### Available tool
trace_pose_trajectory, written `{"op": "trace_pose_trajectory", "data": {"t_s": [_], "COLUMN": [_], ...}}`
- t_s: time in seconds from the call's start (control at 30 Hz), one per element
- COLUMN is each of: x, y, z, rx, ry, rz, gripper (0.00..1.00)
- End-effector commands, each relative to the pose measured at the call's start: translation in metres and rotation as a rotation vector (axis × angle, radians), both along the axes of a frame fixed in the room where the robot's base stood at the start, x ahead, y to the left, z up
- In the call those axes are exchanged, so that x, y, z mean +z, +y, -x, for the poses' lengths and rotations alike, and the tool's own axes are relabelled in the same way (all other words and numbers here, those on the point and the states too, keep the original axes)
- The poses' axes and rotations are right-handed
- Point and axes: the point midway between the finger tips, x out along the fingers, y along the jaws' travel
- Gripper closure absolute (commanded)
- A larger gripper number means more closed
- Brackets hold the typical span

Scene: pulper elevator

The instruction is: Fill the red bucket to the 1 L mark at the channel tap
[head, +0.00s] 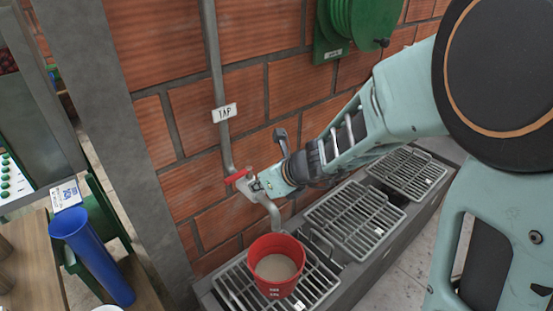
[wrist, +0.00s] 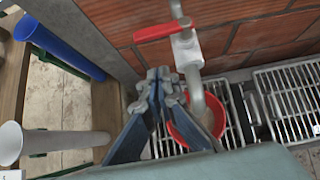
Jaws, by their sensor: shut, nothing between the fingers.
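The red bucket (head: 256,278) stands upright on a channel grate under the tap's spout. A pale, greyish surface shows inside it; I cannot read a level or the 1 L mark. The bucket's red rim (wrist: 172,132) is partly hidden by my gripper in the wrist view. The tap (wrist: 186,50) is a pale pipe fitting with a red lever (wrist: 160,32) pointing left; the lever also shows in the head view (head: 236,177). No stream is clearly visible. My gripper (wrist: 160,76) is shut and empty, beside the tap body and apart from the lever in the wrist view.
Metal grates (head: 357,218) cover the channel to the right. A green hose reel (head: 352,20) is above. A blue tube (head: 92,257) and wooden table stand left, beyond a grey post (head: 110,120).

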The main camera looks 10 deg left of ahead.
Motion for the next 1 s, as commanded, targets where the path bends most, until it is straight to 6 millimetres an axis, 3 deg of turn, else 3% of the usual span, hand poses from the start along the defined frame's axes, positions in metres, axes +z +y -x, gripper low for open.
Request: {"op": "trace_pose_trajectory", "data": {"t_s": [0.03, 0.17, 0.2, 0.5, 1.0], "x": [-0.013, -0.030, -0.023, -0.023, -0.024], "y": [0.007, 0.021, 0.026, 0.049, 0.056], "z": [-0.004, -0.015, -0.020, -0.038, -0.043], "rx": [0.001, 0.001, 0.002, 0.001, 0.000], "ry": [0.003, 0.002, -0.001, 0.000, 0.000], "rz": [0.000, 0.001, 0.000, 0.000, 0.000], "gripper": [1.00, 1.00, 1.00, 1.00, 1.00]}}
